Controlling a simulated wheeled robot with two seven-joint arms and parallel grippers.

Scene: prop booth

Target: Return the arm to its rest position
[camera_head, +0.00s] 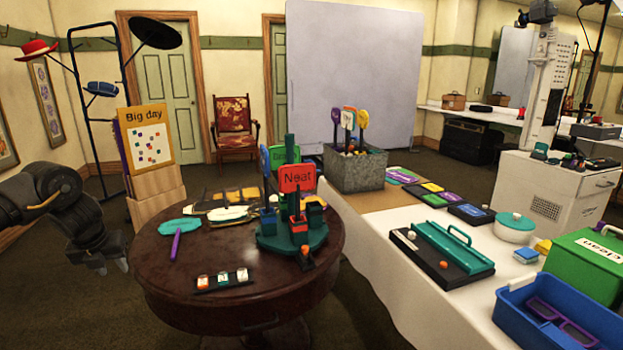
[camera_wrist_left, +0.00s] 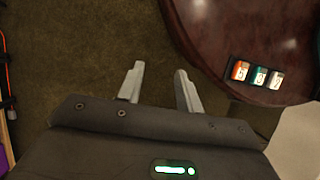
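My left arm comes in from the left of the head view, and its gripper (camera_head: 112,266) points down beside the left edge of the round dark table (camera_head: 165,265). In the left wrist view the two fingers of this gripper (camera_wrist_left: 158,72) stand apart with bare carpet between them, so it is open and empty. It touches nothing that I can see. The edge of the round table (camera_wrist_left: 215,35) is to the right of the fingers in that view. My right gripper is not in view.
The round table carries a teal stand with paddle signs (camera_head: 290,238), a purple-handled paddle (camera_head: 176,243) and a small black tray (camera_head: 224,281). Behind my left arm stand a sign board (camera_head: 148,138) and a hat rack (camera_head: 76,90). The carpet beneath the gripper is clear.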

